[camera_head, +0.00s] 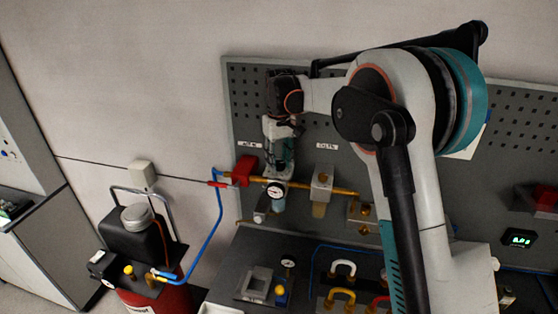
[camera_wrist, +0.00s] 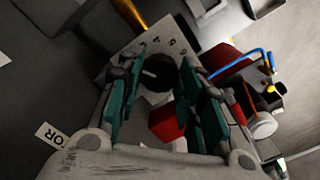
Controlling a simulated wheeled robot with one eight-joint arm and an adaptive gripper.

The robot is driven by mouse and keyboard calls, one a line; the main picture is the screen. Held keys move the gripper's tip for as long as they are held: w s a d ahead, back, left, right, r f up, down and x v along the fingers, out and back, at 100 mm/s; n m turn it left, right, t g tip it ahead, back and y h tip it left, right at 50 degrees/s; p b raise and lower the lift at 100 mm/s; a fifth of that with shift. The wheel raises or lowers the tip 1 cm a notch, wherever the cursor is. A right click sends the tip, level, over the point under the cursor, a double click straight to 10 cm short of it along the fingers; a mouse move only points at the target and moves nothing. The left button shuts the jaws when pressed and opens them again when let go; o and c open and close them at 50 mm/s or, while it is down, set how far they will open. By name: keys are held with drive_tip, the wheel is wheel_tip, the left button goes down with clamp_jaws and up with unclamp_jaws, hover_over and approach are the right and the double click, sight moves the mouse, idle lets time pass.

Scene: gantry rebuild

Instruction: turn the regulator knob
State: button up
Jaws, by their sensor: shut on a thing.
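The regulator knob (camera_wrist: 158,73) is black and round with a pale mark, and it sits in front of a light dial plate (camera_wrist: 170,42) with printed numbers in the wrist view. My gripper (camera_wrist: 162,62) has its teal and grey fingers on both sides of the knob, shut on it. In the head view my gripper (camera_head: 281,152) points down at the regulator on the brass pipe line. A round white gauge (camera_head: 276,190) shows just below it. The knob is hidden by my gripper in the head view.
A red block (camera_head: 244,170) sits left of the regulator, with a blue hose (camera_head: 217,225) running down to a red tank (camera_head: 158,299). Another pipe unit (camera_head: 322,183) stands close on the right. A dark bench with fittings lies below the perforated panel (camera_head: 246,95).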

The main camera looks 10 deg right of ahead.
sight(279, 163)
drive_tip(key=o, duration=1.1)
drive_tip(key=shift+c, duration=0.2)
wheel_tip(279, 163, up, 12)
